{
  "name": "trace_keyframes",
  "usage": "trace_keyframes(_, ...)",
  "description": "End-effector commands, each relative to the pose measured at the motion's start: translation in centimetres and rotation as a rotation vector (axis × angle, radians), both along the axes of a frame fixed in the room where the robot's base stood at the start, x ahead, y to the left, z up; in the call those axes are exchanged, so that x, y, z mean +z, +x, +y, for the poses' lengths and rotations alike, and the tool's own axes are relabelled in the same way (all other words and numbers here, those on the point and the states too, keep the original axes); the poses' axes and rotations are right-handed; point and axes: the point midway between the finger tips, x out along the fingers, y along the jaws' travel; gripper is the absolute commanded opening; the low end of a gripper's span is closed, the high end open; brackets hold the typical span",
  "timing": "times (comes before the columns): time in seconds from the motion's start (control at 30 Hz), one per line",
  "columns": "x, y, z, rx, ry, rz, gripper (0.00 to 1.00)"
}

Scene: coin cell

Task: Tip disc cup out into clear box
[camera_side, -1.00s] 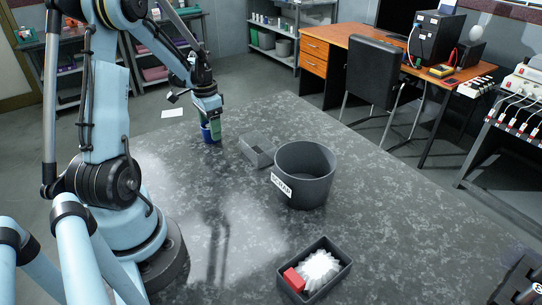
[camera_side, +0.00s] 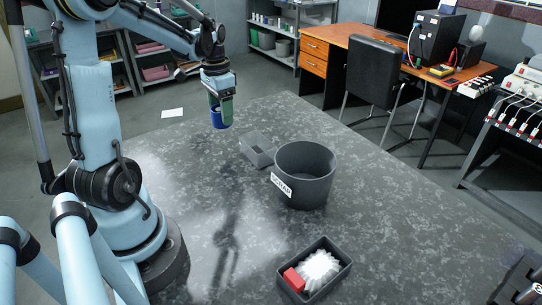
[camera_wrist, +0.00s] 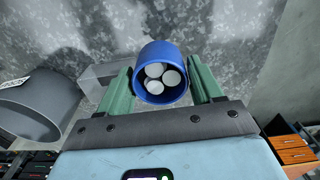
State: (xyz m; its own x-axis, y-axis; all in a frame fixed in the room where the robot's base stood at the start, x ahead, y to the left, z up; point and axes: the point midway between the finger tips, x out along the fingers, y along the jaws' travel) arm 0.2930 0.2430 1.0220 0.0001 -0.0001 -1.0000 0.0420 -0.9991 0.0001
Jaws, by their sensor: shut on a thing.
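My gripper (camera_wrist: 159,84) is shut on the blue disc cup (camera_wrist: 147,58), with a green finger on either side of it. Several pale round discs (camera_wrist: 163,76) lie inside the cup. In the side view my gripper (camera_side: 221,105) holds the cup (camera_side: 217,120) above the table, near its far edge. The cup looks close to upright there. The clear box (camera_side: 257,150) stands on the table to the right of and below the cup. In the wrist view the clear box (camera_wrist: 97,80) is left of the cup, partly hidden behind the left finger.
A large grey bin (camera_side: 304,178) with a white label stands right beside the clear box. A dark tray (camera_side: 318,288) with a red block and a white ribbed object lies near the front. The left part of the table (camera_side: 200,230) is clear.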

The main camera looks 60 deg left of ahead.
Motion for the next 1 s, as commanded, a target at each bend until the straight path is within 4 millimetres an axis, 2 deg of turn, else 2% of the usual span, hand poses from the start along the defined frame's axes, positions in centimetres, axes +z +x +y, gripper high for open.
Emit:
trace_keyframes(0.1, 1.5, 0.7, -2.4, -0.005, 0.0, 0.0, 0.36)
trace_keyframes(0.37, 3.3, 1.7, -5.3, -0.003, 0.0, 0.0, 0.36)
trace_keyframes(0.7, 6.4, 6.5, -10.8, -0.006, 0.0, 0.0, 0.36)
trace_keyframes(0.83, 6.8, 7.2, -11.7, -0.001, -0.012, -0.011, 0.36)
trace_keyframes(1.0, 6.5, 7.0, -11.5, 0.007, -0.088, -0.09, 0.36)
